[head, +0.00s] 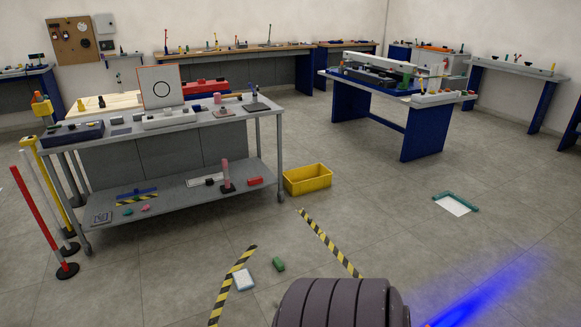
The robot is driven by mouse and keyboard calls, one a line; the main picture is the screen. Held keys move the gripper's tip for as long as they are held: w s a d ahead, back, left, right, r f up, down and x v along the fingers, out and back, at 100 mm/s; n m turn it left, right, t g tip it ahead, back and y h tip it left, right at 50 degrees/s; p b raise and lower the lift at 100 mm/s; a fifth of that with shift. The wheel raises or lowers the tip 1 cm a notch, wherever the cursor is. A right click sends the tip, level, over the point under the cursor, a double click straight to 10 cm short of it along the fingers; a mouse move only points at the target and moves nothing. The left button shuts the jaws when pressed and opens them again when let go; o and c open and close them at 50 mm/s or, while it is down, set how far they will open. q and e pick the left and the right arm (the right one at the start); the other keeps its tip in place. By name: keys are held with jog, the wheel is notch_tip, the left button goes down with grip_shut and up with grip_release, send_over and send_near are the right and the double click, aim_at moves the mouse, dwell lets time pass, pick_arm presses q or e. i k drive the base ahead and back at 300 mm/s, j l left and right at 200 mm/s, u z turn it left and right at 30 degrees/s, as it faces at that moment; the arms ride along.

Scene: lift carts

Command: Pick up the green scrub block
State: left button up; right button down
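A small green block (278,264) lies on the grey tiled floor at the lower middle of the head view, between two black-and-yellow striped strips. A flat white and blue item (243,280) lies just to its left, apart from it. Another small green piece (127,211) lies on the lower shelf of the cart at left, beside a pink piece (146,207). Neither of my grippers shows in the head view.
A grey cart (180,198) with loaded shelves stands at left, with a yellow bin (307,179) at its right. Striped strips (331,243) lie on the floor. A red post (42,217) stands at far left. A green-edged white square (453,205) lies at right. The middle floor is mostly open.

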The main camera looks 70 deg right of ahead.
aim_at(278, 263)
jog(key=z, duration=2.3)
jog(key=i+u, duration=0.15)
jog(key=u, duration=0.2)
jog(key=i+l+u, duration=0.1)
jog(key=u, duration=0.3)
jog(key=i+l+u, duration=0.1)
jog(key=u, duration=0.25)
jog(key=l, duration=0.1)
